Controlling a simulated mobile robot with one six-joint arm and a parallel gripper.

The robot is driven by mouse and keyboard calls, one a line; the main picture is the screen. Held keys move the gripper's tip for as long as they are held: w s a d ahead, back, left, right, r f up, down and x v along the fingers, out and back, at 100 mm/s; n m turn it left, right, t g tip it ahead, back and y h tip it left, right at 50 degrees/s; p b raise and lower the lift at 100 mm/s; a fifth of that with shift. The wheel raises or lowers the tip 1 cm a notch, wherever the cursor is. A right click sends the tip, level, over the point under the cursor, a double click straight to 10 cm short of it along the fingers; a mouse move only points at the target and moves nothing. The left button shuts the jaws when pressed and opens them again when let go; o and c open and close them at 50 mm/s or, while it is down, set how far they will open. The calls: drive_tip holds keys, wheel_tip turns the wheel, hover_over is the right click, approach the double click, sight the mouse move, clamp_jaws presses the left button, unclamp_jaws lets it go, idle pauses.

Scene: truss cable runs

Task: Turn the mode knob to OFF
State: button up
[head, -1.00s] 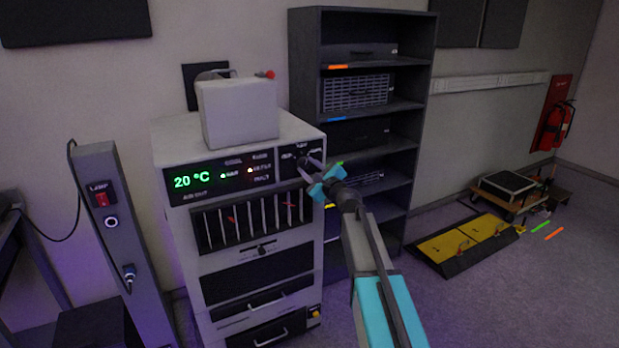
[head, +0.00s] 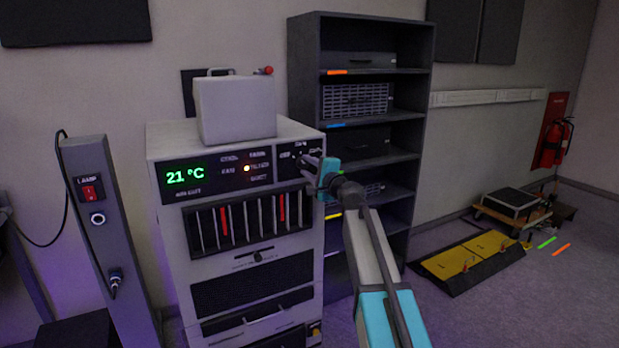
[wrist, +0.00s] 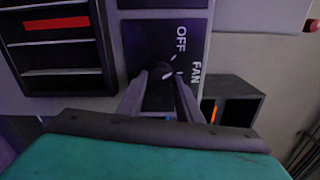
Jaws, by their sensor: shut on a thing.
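The mode knob (wrist: 163,71) is a dark round knob on a black panel at the upper right of the white unit. In the wrist view it sits between my gripper's fingers (wrist: 163,82), which are shut on it. The white words OFF (wrist: 181,38) and FAN (wrist: 196,72) stand beside it, with short white marks near each. I cannot tell exactly where the knob points. In the head view my gripper (head: 308,160) covers much of the knob panel (head: 290,155). The unit's display (head: 186,175) reads 21 °C, and one orange light (head: 247,168) is lit.
Red strips (head: 281,207) hang straight in the unit's vent. A white box (head: 236,110) stands on top. A dark shelf (head: 370,150) is close behind my gripper on the right.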

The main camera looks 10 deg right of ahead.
drive_tip(key=n+b, duration=0.3)
drive_tip(key=shift+b, duration=0.3)
drive_tip(key=shift+n+b, duration=0.4)
drive_tip(key=shift+r, duration=0.1)
drive_tip(key=o, duration=1)
drive_tip(key=shift+o, duration=0.2)
drive_tip(key=shift+s, duration=0.1)
drive_tip(key=v, duration=1.3)
drive_tip(key=shift+s, duration=0.3)
